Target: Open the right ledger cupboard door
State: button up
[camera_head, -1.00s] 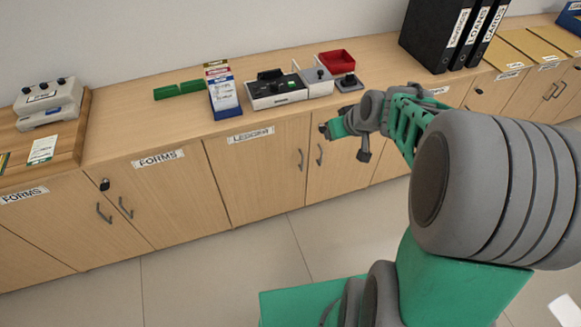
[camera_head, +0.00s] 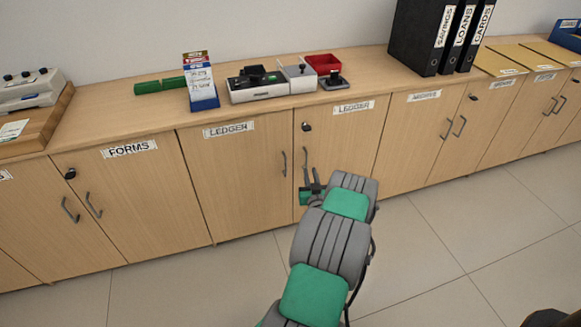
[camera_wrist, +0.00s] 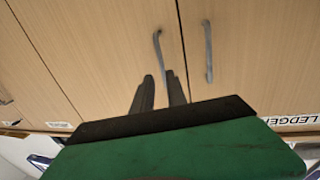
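The right ledger cupboard door (camera_head: 345,145) is a shut light-wood door under a LEDGER label (camera_head: 354,107). Its grey bar handle (camera_head: 305,165) stands upright near its left edge, with a dark lock (camera_head: 306,127) above. My gripper (camera_head: 312,182) is at the lower end of this handle. In the wrist view, my gripper (camera_wrist: 161,78) has two dark fingers apart, pointing at the handle (camera_wrist: 157,45). The handle's near end lies between the fingertips in the picture; I cannot tell whether they touch it.
The left ledger door (camera_head: 235,180) is shut, its handle (camera_head: 284,163) close beside.

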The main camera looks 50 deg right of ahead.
jog(key=x, duration=0.7)
jog(key=shift+w+a+b, duration=0.15)
jog(key=shift+w+b, duration=0.15)
grip_shut()
dwell(0.9)
